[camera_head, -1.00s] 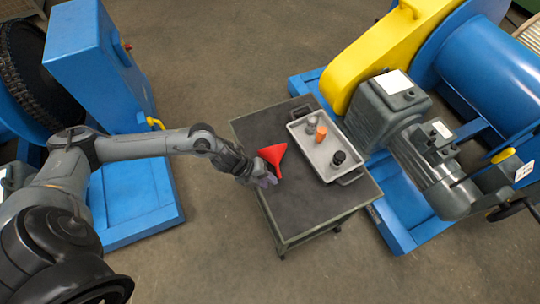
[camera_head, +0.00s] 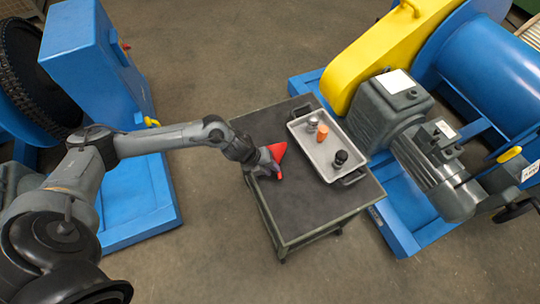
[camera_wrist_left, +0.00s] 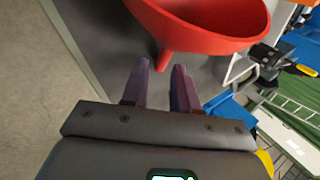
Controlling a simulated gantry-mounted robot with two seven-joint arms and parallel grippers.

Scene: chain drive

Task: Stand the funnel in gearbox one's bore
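The red funnel (camera_head: 279,151) is at the left part of the dark cart top, partly hidden by my left gripper in the head view. My left gripper (camera_head: 268,170) is right beside it. In the left wrist view the funnel (camera_wrist_left: 210,30) fills the upper middle, and its narrow spout points toward the gap between the fingertips. The left gripper's fingers (camera_wrist_left: 162,68) are apart, with nothing clearly between them. A grey gearbox (camera_head: 390,105) with a motor is on the right machine; I cannot tell whether it is gearbox one, and no bore is clear. My right gripper is not in view.
A grey tray (camera_head: 336,172) on the cart holds a grey piece (camera_head: 312,124), an orange piece (camera_head: 322,132) and a black piece (camera_head: 341,157). Blue machines flank the cart (camera_head: 300,215). A yellow guard (camera_head: 375,50) rises behind right. The cart's front is clear.

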